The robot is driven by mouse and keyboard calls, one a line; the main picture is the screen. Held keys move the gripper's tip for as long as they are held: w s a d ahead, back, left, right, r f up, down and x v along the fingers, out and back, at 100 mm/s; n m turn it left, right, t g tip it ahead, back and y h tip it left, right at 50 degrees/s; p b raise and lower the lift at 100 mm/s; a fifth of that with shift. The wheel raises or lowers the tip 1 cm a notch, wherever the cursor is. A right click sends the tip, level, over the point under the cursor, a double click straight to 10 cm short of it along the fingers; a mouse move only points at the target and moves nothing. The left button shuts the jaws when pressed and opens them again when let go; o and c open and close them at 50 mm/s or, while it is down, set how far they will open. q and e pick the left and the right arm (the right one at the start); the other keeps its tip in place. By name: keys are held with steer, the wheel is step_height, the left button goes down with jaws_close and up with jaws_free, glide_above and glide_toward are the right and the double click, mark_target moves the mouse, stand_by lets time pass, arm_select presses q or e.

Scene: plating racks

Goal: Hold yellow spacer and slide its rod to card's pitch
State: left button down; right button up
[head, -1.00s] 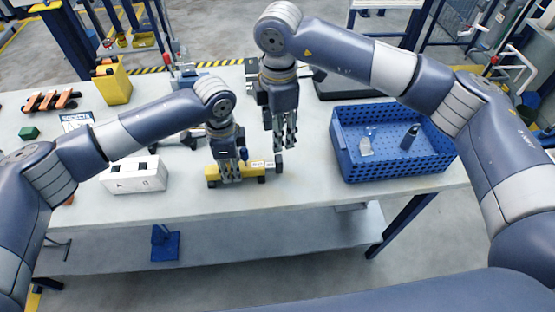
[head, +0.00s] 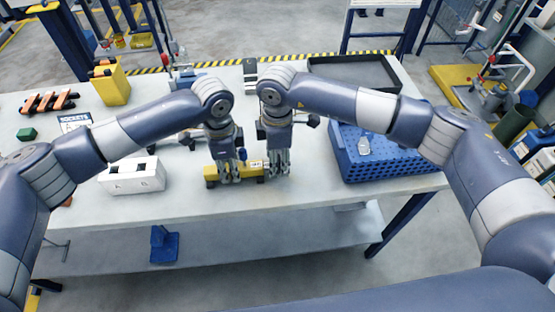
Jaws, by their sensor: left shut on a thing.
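The yellow spacer (head: 210,176) lies on the table, with a small pale label (head: 256,166) toward its right end. My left gripper (head: 229,178) is shut on the spacer's body. My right gripper (head: 279,174) is lowered at the spacer's right end, where the rod end is hidden by its fingers. I cannot tell whether those fingers are open or closed on the rod. A white card (head: 74,120) headed "SOCKETS" lies at the back left, partly hidden by my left arm; its smaller print is not legible.
A white socket block (head: 134,181) marked A and B sits left of the spacer. A blue crate (head: 385,165) stands to the right, partly under my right arm. A black tray (head: 350,70) is behind it. The table in front of the spacer is clear.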

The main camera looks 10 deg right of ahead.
steer(key=shift+f, duration=0.5)
jaws_close()
steer(key=shift+d, duration=2.65)
steer(key=shift+a, duration=0.1)
arm_select(q)
steer(key=shift+a, duration=0.1)
arm_select(e)
jaws_free()
steer(key=shift+r, duration=0.1)
